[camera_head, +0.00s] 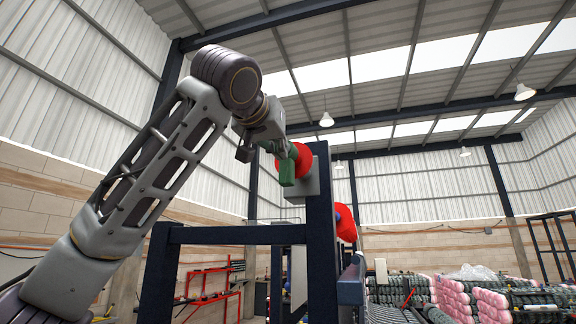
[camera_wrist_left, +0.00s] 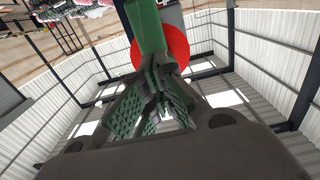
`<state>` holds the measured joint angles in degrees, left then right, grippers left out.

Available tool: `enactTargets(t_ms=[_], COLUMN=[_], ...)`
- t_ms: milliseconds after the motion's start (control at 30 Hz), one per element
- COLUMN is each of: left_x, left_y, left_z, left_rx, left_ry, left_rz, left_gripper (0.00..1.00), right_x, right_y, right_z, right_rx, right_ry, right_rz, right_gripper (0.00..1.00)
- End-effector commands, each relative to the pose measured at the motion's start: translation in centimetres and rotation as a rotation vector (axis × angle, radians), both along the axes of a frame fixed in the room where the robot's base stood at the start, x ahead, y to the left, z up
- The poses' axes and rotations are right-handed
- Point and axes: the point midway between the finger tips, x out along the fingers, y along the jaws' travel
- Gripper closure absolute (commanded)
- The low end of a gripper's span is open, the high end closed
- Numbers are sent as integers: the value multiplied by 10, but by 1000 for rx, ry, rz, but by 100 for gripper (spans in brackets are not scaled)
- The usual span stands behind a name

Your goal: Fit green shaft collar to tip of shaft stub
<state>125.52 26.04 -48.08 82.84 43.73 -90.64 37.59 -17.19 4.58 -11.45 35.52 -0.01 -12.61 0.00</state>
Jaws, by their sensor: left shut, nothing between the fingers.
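The green shaft collar (camera_head: 288,171) shows in the head view as a blocky green piece in front of a red disc (camera_head: 307,160) on the dark frame. In the left wrist view the green collar (camera_wrist_left: 146,25) stands at the top, in front of the red disc (camera_wrist_left: 176,48). The shaft stub is hidden, so I cannot tell how the collar sits on it. My left gripper (camera_head: 280,150) is shut and empty, with its fingertips (camera_wrist_left: 165,66) right beside the collar. I cannot tell whether they touch it. My right gripper is not in view.
A dark upright post (camera_head: 321,220) and a crossbar (camera_head: 235,235) stand just below and right of my left gripper. A second red disc (camera_head: 346,224) is behind the post. Stacked pink and dark rolls (camera_head: 470,298) lie far back right. The space above is open.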

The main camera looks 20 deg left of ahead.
Motion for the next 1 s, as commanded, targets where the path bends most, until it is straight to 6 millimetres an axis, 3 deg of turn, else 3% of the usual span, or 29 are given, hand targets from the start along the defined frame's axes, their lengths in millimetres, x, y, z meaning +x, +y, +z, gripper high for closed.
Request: enactTargets(t_ms=[300, 767, 1000], left_x=[-18, -21, -35], left_y=[0, 0, 0], left_z=[0, 1, 1], left_rx=[0, 0, 0], left_ry=[-2, -1, -3], left_rz=[-1, -1, -3], left_gripper=[100, 100, 100], right_x=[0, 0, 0], right_y=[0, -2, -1], right_z=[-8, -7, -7], right_rx=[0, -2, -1], right_ry=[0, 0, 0], right_rz=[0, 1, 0], right_gripper=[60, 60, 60])
